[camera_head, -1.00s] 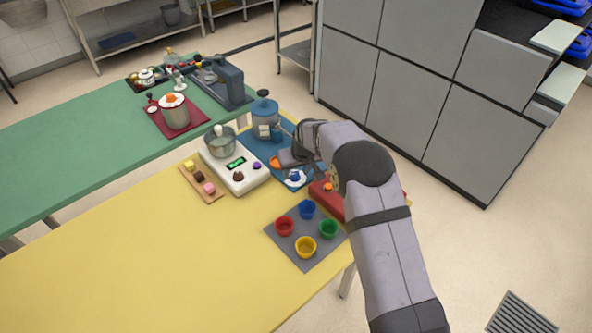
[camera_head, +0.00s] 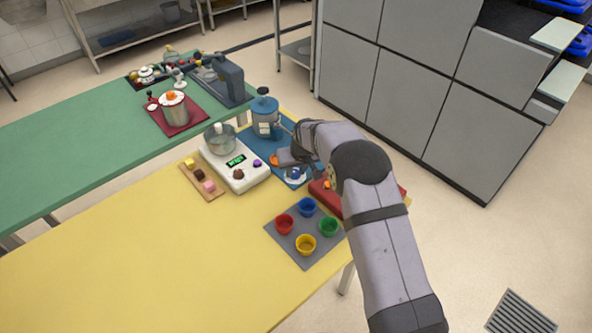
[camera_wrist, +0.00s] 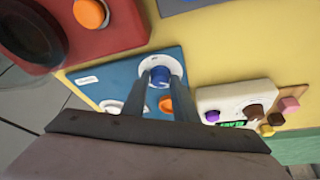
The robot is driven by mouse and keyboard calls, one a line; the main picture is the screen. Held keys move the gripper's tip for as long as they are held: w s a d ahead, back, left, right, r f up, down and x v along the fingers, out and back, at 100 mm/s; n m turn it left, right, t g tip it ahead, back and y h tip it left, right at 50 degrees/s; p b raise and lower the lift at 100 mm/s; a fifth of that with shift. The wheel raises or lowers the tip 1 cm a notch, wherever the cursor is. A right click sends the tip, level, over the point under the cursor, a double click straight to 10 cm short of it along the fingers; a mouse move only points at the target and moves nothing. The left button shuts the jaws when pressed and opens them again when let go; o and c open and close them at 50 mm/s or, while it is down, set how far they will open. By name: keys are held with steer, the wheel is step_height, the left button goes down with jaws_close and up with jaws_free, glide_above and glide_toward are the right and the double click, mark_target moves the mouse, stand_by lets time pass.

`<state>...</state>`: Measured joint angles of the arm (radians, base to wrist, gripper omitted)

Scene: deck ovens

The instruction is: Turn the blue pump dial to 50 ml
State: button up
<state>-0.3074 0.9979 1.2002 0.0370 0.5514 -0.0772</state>
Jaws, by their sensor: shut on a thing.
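The blue pump dial (camera_wrist: 159,77) sits on a round white scale plate (camera_wrist: 176,66) on the blue board (camera_wrist: 98,64). In the wrist view my gripper (camera_wrist: 159,82) has its two fingers on either side of the dial, shut on it. The scale markings are too small to read. In the head view the dial (camera_head: 295,173) shows just under my gripper (camera_head: 292,158). The blue pump container (camera_head: 265,118) stands upright at the back of the blue board.
An orange knob (camera_wrist: 166,104) is close beside the dial. A white scale (camera_head: 238,176) with a glass bowl stands to the left. A red unit (camera_head: 326,197) lies to the right, and a grey mat (camera_head: 306,255) with several coloured cups is in front. The yellow table's left part is clear.

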steer(key=m+b, duration=0.1)
steer(key=m+h+b, duration=0.1)
steer(key=m, duration=0.1)
steer(key=shift+a+f, duration=0.15)
steer(key=shift+a, duration=0.05)
steer(key=m+h+b, duration=0.1)
steer(key=m+b, duration=0.2)
steer(key=shift+a+m+h, duration=0.15)
steer(key=shift+m+h, duration=0.15)
steer(key=m+h, duration=0.1)
steer(key=m, duration=0.1)
steer(key=shift+a+m, duration=0.1)
steer(key=shift+m, duration=0.3)
steer(key=shift+w+r+m+g+h, duration=0.15)
steer(key=shift+m+g+h, duration=0.25)
steer(key=shift+m, duration=0.8)
steer(key=o, duration=1)
steer(key=shift+a+r, duration=0.1)
